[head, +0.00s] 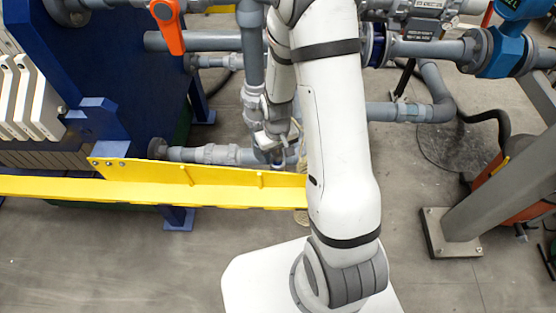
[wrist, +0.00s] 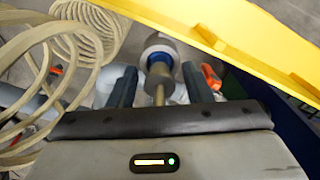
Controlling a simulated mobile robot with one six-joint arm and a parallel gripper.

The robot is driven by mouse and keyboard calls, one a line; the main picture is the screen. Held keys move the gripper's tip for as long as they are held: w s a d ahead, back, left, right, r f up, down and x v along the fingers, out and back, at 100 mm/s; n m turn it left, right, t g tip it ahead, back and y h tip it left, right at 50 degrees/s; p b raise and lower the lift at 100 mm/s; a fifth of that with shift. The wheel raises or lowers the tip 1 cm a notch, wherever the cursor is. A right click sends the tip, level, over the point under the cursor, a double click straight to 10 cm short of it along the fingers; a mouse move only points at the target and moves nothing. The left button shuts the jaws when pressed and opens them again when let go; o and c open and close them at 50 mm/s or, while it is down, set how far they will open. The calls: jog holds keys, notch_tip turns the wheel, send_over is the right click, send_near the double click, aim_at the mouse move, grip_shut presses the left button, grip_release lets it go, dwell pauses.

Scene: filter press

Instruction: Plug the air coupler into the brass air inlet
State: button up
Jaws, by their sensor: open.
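In the wrist view my gripper (wrist: 158,80) is open, its two dark fingers standing apart. Between them shows a tan, brass-like stem (wrist: 159,92) leading to a grey round fitting with a blue ring (wrist: 160,60). I see a gap between each finger and the stem. I cannot tell which part is the air coupler and which the brass air inlet, or whether they are joined. A coiled beige hose (wrist: 92,30) hangs at the left; its connection is not clear. In the head view my gripper (head: 272,142) is small beside the grey pipework, partly hidden by my arm.
A yellow beam (head: 200,190) runs across in front of the pipework and fills the wrist view's upper right. A blue press frame (head: 130,70) stands left. An orange-red handle (wrist: 211,77) is close to the right finger. Grey pipes (head: 215,154) crowd the area; open floor lies at front left.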

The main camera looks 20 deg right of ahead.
jog(key=shift+f, duration=0.3)
jog(key=shift+c, duration=0.6)
jog(key=c, duration=0.7)
